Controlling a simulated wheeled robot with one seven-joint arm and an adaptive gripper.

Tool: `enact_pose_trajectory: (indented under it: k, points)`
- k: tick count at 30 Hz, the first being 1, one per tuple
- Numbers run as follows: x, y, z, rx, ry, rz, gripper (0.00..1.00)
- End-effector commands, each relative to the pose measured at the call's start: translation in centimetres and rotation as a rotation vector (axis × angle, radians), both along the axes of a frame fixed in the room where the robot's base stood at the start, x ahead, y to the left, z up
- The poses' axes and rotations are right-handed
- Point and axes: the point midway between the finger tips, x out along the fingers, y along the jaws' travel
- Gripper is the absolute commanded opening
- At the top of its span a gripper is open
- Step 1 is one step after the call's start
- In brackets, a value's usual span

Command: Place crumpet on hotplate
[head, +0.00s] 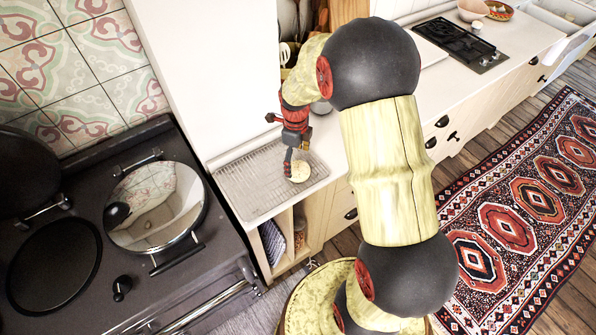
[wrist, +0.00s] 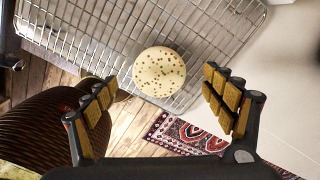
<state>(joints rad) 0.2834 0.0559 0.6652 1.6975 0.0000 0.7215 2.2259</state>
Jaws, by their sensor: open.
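The crumpet (head: 299,172) is a pale round disc with small brown holes. It lies on a wire cooling rack (head: 238,190) on the counter, near the rack's right end. In the wrist view the crumpet (wrist: 159,71) shows whole, ahead of and between the spread fingers of my open gripper (wrist: 162,92). In the head view my gripper (head: 289,162) is at the crumpet's left side; the exact gap is hard to tell. The bare black hotplate (head: 50,265) is on the dark range at the left, with its round lid (head: 25,170) raised behind it.
A shiny domed lid (head: 155,205) is closed over the range's other plate, between the bare hotplate and the rack. A white wall (head: 210,65) rises behind the rack. A gas hob (head: 460,43) stands farther along the counter. A patterned rug (head: 520,205) covers the floor at right.

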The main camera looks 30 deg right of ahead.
Motion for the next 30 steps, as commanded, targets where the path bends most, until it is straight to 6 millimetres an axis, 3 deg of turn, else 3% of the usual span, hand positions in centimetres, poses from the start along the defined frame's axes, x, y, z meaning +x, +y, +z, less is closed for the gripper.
enact_pose_trajectory:
  k: [4, 9, 15, 30]
  points:
    - [-0.4, -0.1, -2.5, 0.001, 0.004, 0.0, 0.84]
    - [-0.3, -0.1, -4.0, 0.0, 0.001, 0.001, 0.84]
    - [-0.3, -0.1, -4.0, 0.0, 0.001, 0.001, 0.83]
    - [-0.3, -0.1, -3.9, 0.0, 0.001, 0.001, 0.55]
